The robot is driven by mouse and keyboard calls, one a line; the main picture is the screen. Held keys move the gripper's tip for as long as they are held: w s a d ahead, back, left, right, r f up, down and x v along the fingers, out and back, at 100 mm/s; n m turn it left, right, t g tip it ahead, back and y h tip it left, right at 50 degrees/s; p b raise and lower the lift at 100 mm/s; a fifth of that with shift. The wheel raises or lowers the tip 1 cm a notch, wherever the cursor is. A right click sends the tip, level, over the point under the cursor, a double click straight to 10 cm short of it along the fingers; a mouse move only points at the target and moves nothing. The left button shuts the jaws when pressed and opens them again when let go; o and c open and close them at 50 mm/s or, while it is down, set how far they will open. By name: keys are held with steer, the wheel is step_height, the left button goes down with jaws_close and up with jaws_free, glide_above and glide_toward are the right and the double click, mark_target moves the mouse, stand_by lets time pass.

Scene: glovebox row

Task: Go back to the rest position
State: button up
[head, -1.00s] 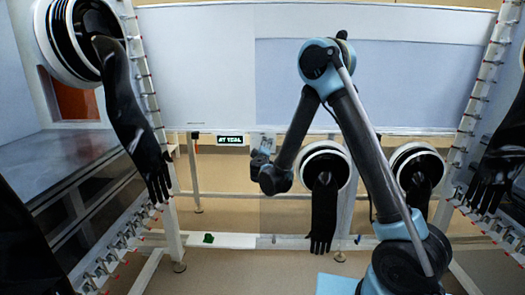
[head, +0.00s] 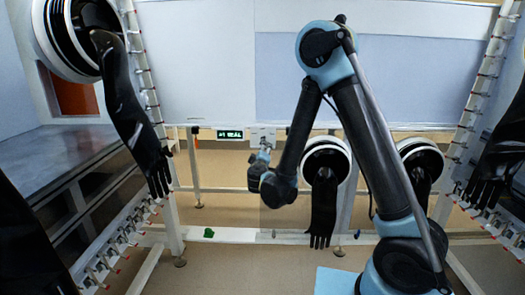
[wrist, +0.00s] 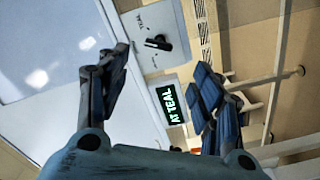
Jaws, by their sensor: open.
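My gripper (head: 264,153) is at mid-height in the head view, small and partly hidden by my own wrist. In the wrist view its two blue-padded fingers (wrist: 160,90) are spread apart with nothing between them. The fingers look apart from the knob.
Black gloves hang from round ports: one at left (head: 130,110), one just right of my wrist (head: 322,205), another (head: 420,185) behind my arm. Metal frames with clamps (head: 145,75) flank both sides. A small green object (head: 208,233) sits on the low white rail (head: 160,236).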

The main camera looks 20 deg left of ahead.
steer(key=shift+s+d, duration=0.15)
steer(key=shift+s, duration=0.4)
